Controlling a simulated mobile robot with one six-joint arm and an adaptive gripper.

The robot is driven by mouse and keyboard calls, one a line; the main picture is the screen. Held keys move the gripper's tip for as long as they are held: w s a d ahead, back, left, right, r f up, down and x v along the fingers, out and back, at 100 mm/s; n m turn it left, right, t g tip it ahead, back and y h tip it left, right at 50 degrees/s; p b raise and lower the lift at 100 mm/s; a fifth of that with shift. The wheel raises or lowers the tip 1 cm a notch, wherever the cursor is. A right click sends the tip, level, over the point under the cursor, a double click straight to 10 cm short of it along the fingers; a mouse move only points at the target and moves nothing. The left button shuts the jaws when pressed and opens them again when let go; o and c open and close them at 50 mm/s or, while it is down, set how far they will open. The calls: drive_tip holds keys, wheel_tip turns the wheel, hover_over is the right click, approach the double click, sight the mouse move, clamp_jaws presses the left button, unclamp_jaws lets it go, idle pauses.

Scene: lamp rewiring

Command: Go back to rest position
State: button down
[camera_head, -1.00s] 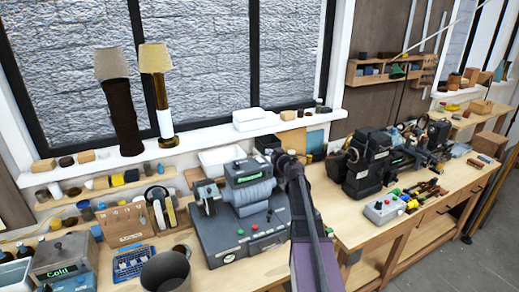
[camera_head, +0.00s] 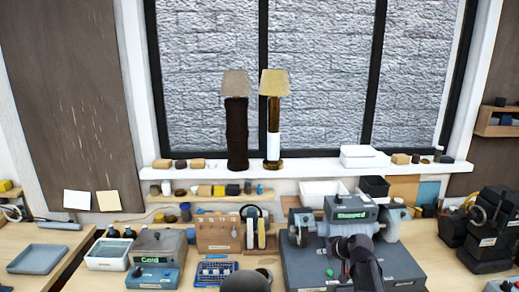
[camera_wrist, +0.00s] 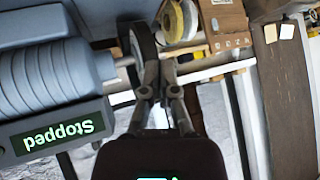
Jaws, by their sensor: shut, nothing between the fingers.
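My gripper (camera_wrist: 160,70) shows in the wrist view with its two fingers closed together and nothing held between them. It is in front of a grey machine with a ribbed cylinder (camera_wrist: 40,80) and a display reading "Stopped" (camera_wrist: 60,130); the wrist view cannot show whether they touch. In the head view the same grey machine (camera_head: 300,268) stands on the bench, its "Stopped" display (camera_head: 350,215) facing me. The dark end of my arm (camera_head: 362,262) reaches up in front of the machine at the bottom; the fingertips are not clear there.
Two lamps, one dark brown (camera_head: 237,130) and one gold and white (camera_head: 273,125), stand on the white windowsill (camera_head: 320,170). A box reading "Cold" (camera_head: 155,250), a blue rack (camera_head: 215,272) and a blue-grey tray (camera_head: 38,258) are to the left. A black machine (camera_head: 488,235) is at right.

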drive_tip(key=s+a+f+m+g+h+b, duration=0.1)
drive_tip(key=s+a+f+g+h+b, duration=0.1)
drive_tip(key=s+f, duration=0.4)
drive_tip(key=s+a+f+m+g+h+b, duration=0.2)
drive_tip(key=s+f+g, duration=0.4)
drive_tip(key=s, duration=0.8)
drive_tip(key=shift+a+f+h+b, duration=0.5)
drive_tip(key=shift+f+b, duration=0.05)
drive_tip(key=shift+b, duration=0.45)
